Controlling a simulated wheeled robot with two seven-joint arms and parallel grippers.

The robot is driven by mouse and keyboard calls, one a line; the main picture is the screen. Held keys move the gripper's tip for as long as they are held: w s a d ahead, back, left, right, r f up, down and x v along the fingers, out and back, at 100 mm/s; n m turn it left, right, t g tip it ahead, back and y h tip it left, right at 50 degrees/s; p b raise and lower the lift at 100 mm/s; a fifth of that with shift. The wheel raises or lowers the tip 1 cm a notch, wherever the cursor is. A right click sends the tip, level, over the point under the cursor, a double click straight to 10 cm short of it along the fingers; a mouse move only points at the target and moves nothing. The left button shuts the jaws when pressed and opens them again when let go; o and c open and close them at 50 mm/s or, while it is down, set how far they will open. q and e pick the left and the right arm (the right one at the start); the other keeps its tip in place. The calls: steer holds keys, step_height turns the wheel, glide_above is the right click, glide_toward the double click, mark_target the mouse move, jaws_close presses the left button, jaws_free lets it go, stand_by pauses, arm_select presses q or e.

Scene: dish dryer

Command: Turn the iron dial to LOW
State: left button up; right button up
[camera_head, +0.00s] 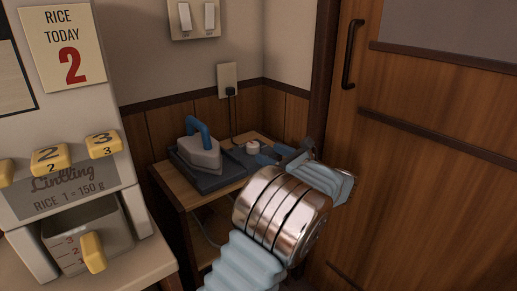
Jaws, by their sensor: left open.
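The iron (203,156) is grey with a blue handle and rests on a dark base (206,183) on a small wooden table. A small white dial (252,148) sits on the right part of this base. The dial's marks are too small to read, so I cannot tell its setting. My left wrist and arm hide the table's right side. My right gripper is out of view.
A rice dispenser (70,195) with yellow buttons stands at the left. A plugged outlet (228,80) and light switches (195,17) are on the wall behind. A wooden door (430,150) with a dark handle (352,54) is at the right. The table (183,195) stands in the corner.

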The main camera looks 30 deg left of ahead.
mark_target(255, 148)
arm_select(q)
steer(key=x, duration=0.5)
steer(key=shift+a, duration=0.25)
steer(key=c, duration=1.1)
steer(key=shift+o, duration=0.2)
steer(key=m+t, duration=0.1)
steer(key=m+t+h, duration=0.1)
steer(key=t, duration=0.1)
steer(key=m+t, duration=0.1)
steer(key=shift+s+a+h+b, duration=0.2)
steer(key=shift+s+h+b, duration=0.1)
steer(key=shift+h+b, duration=0.1)
steer(key=m+t+h, duration=0.1)
steer(key=t, duration=0.1)
steer(key=shift+t, duration=0.3)
steer(key=shift+m, duration=0.3)
